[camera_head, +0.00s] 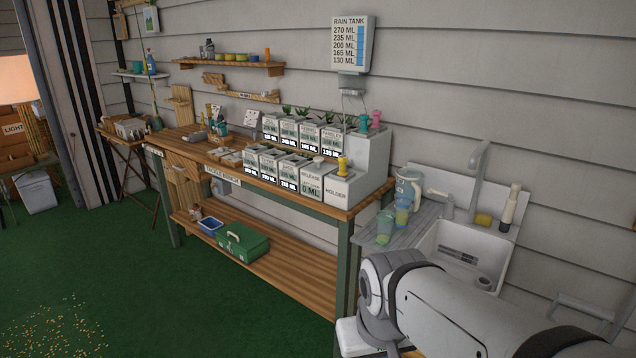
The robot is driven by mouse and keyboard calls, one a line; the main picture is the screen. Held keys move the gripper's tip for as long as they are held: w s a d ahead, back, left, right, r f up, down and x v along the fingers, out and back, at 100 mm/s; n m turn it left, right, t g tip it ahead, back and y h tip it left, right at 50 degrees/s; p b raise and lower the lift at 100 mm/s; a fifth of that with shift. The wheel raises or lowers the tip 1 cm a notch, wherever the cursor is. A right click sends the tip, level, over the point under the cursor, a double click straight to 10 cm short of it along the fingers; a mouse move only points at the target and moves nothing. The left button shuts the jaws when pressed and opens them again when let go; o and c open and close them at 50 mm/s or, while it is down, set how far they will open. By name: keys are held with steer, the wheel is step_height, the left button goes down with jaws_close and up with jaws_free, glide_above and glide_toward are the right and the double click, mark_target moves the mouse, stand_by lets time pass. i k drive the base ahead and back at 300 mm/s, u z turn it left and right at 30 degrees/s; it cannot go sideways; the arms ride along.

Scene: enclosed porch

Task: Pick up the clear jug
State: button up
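A clear jug with a pale blue tint (408,187) stands upright on the grey drainboard left of the sink, close to the wall. Small greenish cups (385,222) stand in front of it and partly overlap its lower part. My white arm crosses the lower right of the view, in front of the sink. My gripper does not show, so its fingers and its distance from the jug cannot be seen.
A white sink (466,245) with a grey tap (478,165) and a yellow sponge (483,219) lies right of the jug. A long wooden bench (215,170) with labelled planter boxes stands left. The green floor (200,310) in front is mostly open, with scattered grains.

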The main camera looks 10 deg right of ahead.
mark_target(408, 181)
steer(key=u, duration=0.1)
steer(key=i, duration=0.85)
steer(key=z, duration=0.05)
